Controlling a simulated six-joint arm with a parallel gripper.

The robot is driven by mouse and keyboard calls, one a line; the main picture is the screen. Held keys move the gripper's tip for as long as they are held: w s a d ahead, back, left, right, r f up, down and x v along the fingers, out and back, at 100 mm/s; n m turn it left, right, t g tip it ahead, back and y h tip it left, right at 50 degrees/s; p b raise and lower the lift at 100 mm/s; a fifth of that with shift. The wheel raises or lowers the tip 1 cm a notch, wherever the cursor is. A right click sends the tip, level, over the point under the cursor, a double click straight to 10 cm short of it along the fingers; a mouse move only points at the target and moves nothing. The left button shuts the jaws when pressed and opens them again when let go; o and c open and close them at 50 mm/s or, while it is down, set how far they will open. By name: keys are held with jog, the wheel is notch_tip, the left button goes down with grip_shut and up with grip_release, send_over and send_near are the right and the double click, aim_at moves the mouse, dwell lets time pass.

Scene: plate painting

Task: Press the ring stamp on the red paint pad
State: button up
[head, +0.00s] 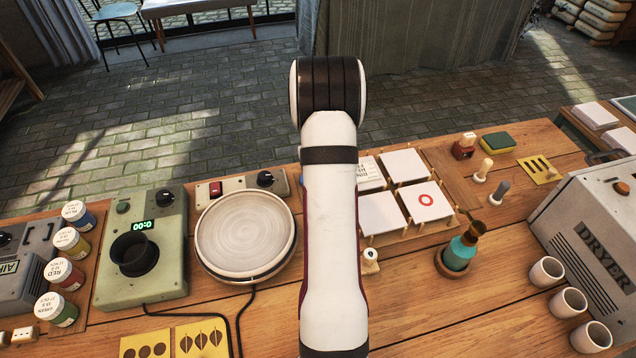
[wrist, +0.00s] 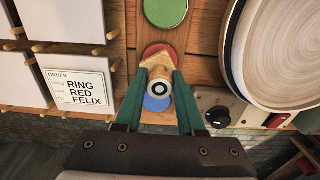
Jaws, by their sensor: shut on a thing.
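In the wrist view my gripper (wrist: 158,80) is shut on the ring stamp (wrist: 158,88), whose pale top with a dark ring faces the camera. The red paint pad (wrist: 153,50) shows just beyond the fingertips, its near part hidden by them and the stamp. The blue pad (wrist: 157,104) is partly hidden below the stamp, and the green pad (wrist: 166,11) lies farther up the wooden strip. I cannot tell whether the stamp touches the red pad. In the head view my arm hides the gripper, stamp and red pad.
An order card (wrist: 79,88) reads RING RED FELIX. White tiles (head: 381,214) sit on a pegged rack; one bears a red ring (head: 425,199). A round turntable (head: 246,230) stands left of my arm. A small pale-topped object (head: 370,261) stands right of it, before the rack.

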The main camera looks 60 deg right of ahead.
jog(key=shift+f, duration=0.6)
dwell(1.2)
jog(key=shift+r, duration=3.55)
jog(key=w+a+r+n, duration=0.3)
jog(key=w+a+r, duration=0.25)
jog(key=a, duration=0.45)
jog(key=w+a+r+n, duration=0.2)
jog(key=w+a+r, duration=0.3)
jog(key=a, duration=0.4)
jog(key=a+r+n, duration=0.2)
jog(key=a+r, duration=0.1)
jog(key=a, duration=0.6)
jog(key=a+r+n, duration=0.2)
jog(key=a+r, duration=0.1)
jog(key=a, duration=0.6)
jog(key=shift+a+r, duration=0.2)
jog(key=shift+r, duration=0.05)
